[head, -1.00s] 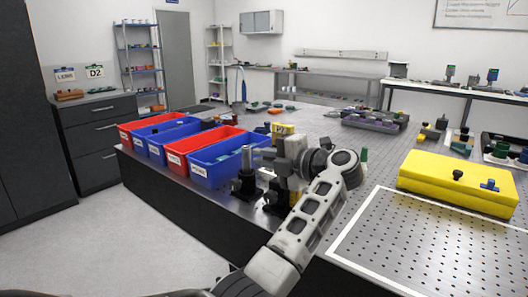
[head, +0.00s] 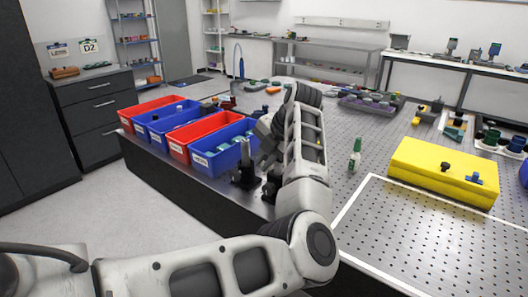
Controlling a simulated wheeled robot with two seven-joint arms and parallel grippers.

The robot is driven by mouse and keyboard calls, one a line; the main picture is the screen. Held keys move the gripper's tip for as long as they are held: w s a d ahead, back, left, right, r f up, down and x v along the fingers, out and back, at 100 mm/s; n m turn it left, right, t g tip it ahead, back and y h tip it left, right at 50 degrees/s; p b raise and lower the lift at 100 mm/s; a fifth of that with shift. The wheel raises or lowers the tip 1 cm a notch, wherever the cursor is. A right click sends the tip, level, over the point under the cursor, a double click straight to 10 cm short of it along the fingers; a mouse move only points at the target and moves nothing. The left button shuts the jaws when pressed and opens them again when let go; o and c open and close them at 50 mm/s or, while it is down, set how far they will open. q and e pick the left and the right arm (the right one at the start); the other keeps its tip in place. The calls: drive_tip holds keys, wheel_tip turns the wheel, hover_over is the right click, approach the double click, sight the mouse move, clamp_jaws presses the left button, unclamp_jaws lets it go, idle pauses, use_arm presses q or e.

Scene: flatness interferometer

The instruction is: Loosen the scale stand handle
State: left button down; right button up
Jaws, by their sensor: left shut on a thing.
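My left arm rises from the bottom of the head view and bends toward the stands at the table's front edge. My left gripper (head: 262,142) is low beside the bins, mostly hidden by its own wrist and forearm. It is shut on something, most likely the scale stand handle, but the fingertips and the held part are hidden. A black stand with a metal post (head: 245,168) is upright just below and left of the gripper. Another dark stand base (head: 271,188) shows partly beside my forearm. The rest of the scale stand is hidden behind my arm. My right gripper is not in view.
Red and blue bins (head: 217,150) line the table's left edge, close to the gripper. A yellow case (head: 445,172) lies farther right. The perforated area (head: 420,240) in the right foreground is clear.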

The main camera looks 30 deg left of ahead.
use_arm(q)
drive_tip(key=h, duration=0.2)
drive_tip(key=shift+d+h, duration=0.2)
drive_tip(key=shift+h, duration=0.2)
drive_tip(key=shift+d+f+g+h, duration=0.1)
drive_tip(key=shift+d+g+h, duration=0.15)
drive_tip(key=shift+h, duration=0.85)
drive_tip(key=c, duration=1.5)
unclamp_jaws()
